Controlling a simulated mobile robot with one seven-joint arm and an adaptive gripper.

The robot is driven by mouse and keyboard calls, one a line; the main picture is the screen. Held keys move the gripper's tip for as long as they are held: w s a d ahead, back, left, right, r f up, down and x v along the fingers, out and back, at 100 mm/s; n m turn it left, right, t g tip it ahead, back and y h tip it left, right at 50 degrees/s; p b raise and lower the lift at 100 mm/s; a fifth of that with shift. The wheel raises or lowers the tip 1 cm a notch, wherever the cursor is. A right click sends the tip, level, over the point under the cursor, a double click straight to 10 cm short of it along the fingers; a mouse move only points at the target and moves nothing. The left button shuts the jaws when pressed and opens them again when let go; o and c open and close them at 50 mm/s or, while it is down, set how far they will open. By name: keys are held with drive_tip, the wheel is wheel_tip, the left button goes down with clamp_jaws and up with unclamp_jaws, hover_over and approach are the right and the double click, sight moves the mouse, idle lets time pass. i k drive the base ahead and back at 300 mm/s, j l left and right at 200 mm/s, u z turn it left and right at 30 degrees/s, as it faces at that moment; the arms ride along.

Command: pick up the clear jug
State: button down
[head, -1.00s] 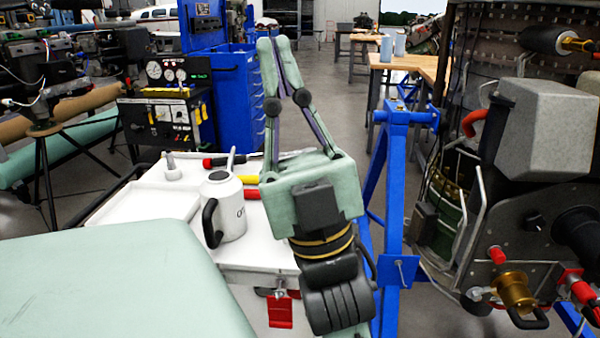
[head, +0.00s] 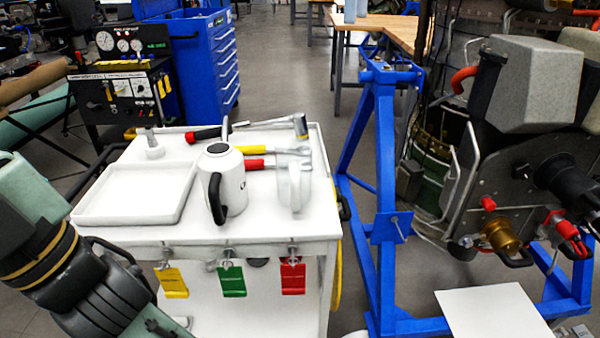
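The clear jug (head: 288,187) stands upright near the right front of the white cart top (head: 150,232). It is see-through, with its handle toward the viewer. A white oil can (head: 232,182) with a black handle stands just left of it, apart from it by a small gap. My arm is at the lower left of the head view, left of the cart and well away from the jug.
A white tray (head: 92,212) and a small white dispenser (head: 154,150) are on the cart's left. Several hammers (head: 275,151) lie behind the jug. Yellow, green and red tags (head: 231,281) hang at the front. A blue stand (head: 383,170) with the engine is close on the right.

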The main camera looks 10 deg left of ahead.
sight(294, 155)
drive_tip(key=u, duration=0.35)
drive_tip(key=i+l+u, duration=0.3)
drive_tip(key=l+u, duration=0.25)
drive_tip(key=l, duration=0.15)
drive_tip(key=i+l+u, duration=0.3)
drive_tip(key=l, duration=0.15)
drive_tip(key=k+l+u, duration=0.1)
drive_tip(key=l+u, duration=0.2)
drive_tip(key=k+l+u, duration=0.1)
drive_tip(key=l+u, duration=0.15)
drive_tip(key=k+l+u, duration=0.15)
drive_tip(key=l+u, duration=0.15)
drive_tip(key=k+l+u, duration=0.25)
drive_tip(key=l, duration=0.2)
drive_tip(key=k+l+u, duration=0.3)
drive_tip(key=k+l, duration=0.1)
